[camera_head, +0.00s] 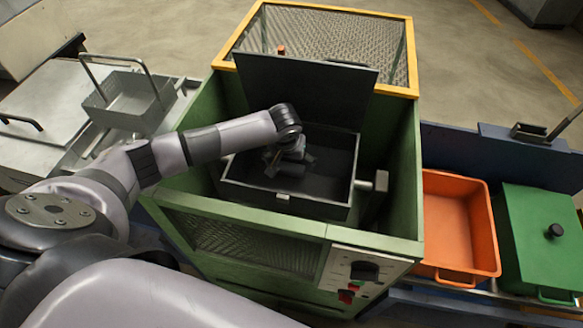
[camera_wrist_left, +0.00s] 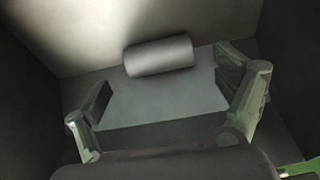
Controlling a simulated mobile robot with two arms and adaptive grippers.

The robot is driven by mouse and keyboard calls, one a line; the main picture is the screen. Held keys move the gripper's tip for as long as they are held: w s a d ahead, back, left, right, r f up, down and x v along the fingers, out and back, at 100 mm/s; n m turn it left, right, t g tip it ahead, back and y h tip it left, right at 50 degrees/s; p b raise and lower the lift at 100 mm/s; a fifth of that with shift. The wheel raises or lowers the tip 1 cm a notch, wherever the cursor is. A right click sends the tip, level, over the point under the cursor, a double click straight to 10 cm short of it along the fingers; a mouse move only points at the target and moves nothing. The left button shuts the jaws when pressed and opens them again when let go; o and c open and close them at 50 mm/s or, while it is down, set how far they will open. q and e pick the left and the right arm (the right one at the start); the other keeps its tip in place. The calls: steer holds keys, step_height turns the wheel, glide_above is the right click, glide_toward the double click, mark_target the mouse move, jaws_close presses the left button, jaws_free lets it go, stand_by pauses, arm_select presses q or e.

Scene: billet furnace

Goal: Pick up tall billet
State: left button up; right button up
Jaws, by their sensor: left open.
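The billet is a dark grey cylinder lying on its side on the floor of the open furnace chamber; it shows in the left wrist view (camera_wrist_left: 160,56) and in the head view (camera_head: 291,170). My left gripper (camera_head: 290,160) reaches down into the chamber above the billet. In the left wrist view the two fingers (camera_wrist_left: 165,90) are spread wide, and the billet lies beyond and between their tips, with no visible contact. I cannot tell the exact height gap. My right gripper is not in view.
The green furnace (camera_head: 240,228) has chamber walls close around my left gripper and a raised dark lid (camera_head: 310,88) behind it. An orange bin (camera_head: 455,225) and a green lidded box (camera_head: 540,245) stand at right. A metal basket (camera_head: 130,100) stands at left.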

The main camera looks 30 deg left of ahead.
mark_target(291, 166)
arm_select(q)
steer(key=shift+x, duration=1.5)
steer(key=shift+w, duration=0.1)
steer(key=c, duration=2)
steer(key=shift+w+r, duration=0.1)
steer(key=shift+r, duration=0.1)
steer(key=shift+c, duration=0.2)
